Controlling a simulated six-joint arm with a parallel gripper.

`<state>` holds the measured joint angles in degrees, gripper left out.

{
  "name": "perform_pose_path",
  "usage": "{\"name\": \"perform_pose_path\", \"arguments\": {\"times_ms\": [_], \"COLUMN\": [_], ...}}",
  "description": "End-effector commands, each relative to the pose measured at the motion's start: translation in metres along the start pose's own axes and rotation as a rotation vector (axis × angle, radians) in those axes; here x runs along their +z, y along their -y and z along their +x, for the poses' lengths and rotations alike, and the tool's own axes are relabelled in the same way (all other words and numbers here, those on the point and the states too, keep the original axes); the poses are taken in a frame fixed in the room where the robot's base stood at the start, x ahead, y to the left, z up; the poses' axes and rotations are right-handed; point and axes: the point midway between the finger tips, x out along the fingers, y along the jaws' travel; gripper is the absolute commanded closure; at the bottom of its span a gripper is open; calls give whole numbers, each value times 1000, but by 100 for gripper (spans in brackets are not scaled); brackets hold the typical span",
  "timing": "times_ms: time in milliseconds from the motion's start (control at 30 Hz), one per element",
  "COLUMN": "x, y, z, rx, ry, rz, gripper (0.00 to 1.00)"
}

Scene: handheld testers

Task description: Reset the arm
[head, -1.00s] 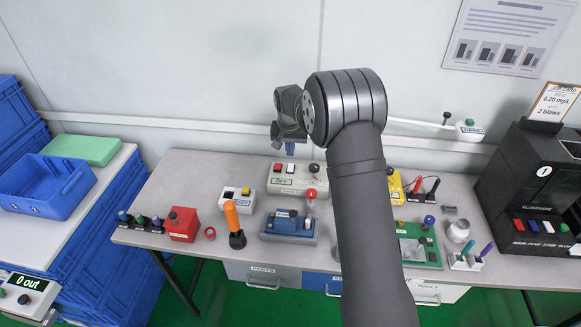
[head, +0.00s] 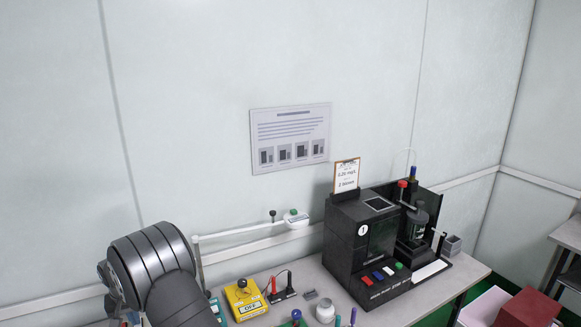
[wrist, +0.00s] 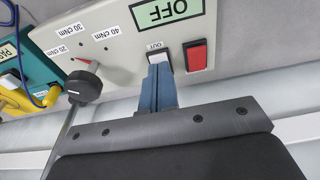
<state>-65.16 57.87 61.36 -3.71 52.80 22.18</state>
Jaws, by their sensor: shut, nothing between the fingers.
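My gripper (wrist: 160,75) shows in the wrist view with its two blue fingers closed together and nothing held. The fingertips are right at a white button (wrist: 158,56) marked OUT on a pale grey tester box (wrist: 115,45); I cannot tell whether they touch it. A red button (wrist: 195,55) sits beside it, under a green OFF display (wrist: 165,12). A black round knob (wrist: 84,88) and a small red dial pointer (wrist: 80,63) with cNm marks are to the left. In the head view only my dark arm shows at lower left; the fingers cannot be made out there.
In the wrist view a teal and yellow tester (wrist: 22,80) with a blue cable stands at the left. In the head view a black machine (head: 345,255) with coloured buttons stands on the bench, with a yellow tester (head: 245,300), leads and a white bottle (head: 325,311) left of it.

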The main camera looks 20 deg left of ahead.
Motion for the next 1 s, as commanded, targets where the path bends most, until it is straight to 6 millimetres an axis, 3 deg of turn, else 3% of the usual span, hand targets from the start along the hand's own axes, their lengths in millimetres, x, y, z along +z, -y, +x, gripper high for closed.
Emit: {"name": "perform_pose_path", "arguments": {"times_ms": [133,533,667,933,967,1000], "x": [1,0,-3,-10,-10,-6], "y": [0,0,0,0,0,0], "z": [7,2,-12,-64,-63,-49], "rx": [0,-1,-1,-1,0,2], "ry": [-1,-2,-4,-4,-1,5], "rz": [0,0,0,0,0,0], "gripper": [100,100,100,100,100,100]}}
